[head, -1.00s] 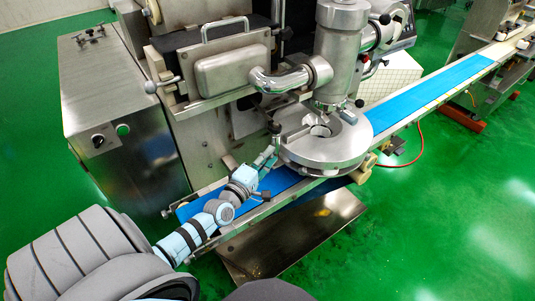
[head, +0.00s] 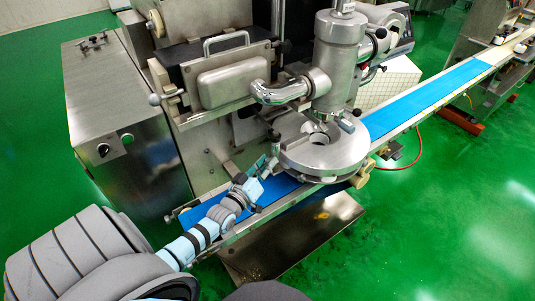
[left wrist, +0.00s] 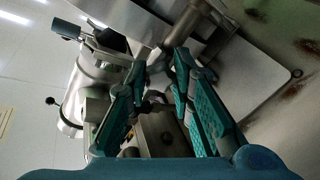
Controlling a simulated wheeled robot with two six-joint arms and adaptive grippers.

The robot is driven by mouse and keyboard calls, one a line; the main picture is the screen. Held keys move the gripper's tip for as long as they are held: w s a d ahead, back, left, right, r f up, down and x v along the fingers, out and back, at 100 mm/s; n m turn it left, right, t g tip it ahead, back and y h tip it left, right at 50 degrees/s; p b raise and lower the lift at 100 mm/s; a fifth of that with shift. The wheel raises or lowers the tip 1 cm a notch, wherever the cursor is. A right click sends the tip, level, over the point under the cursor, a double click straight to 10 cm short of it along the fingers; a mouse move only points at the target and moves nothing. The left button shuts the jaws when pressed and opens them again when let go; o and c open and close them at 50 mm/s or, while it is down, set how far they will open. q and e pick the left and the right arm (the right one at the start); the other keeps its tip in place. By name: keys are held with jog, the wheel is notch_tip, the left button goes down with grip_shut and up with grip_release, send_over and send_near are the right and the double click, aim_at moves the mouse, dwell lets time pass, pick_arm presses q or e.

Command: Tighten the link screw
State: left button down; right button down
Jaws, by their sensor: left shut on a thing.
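The link screw (head: 274,136) is a small dark-tipped metal handle at the left edge of the round metal head (head: 325,158) of the machine. My left gripper (head: 268,162) reaches up from the lower left to just below it, above the blue belt. In the left wrist view, the teal fingers of my left gripper (left wrist: 160,66) are shut on a metal rod-like part (left wrist: 178,40), which I take for the link screw. The fingers hide part of it. The screw's threads and its seat cannot be made out. My right gripper does not show.
The blue conveyor belt (head: 425,98) runs under the round head from lower left to upper right. A steel cabinet (head: 125,125) stands at the left. A metal hopper box with a handle (head: 228,75) is above the gripper. A steel tray (head: 300,235) lies below the belt.

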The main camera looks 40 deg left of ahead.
pick_arm(q)
jog(key=shift+m+p, duration=1.85)
jog(key=shift+m, duration=3.15)
jog(key=c, duration=1.4)
grip_release()
jog(key=s+d, duration=0.1)
jog(key=s, duration=1.1)
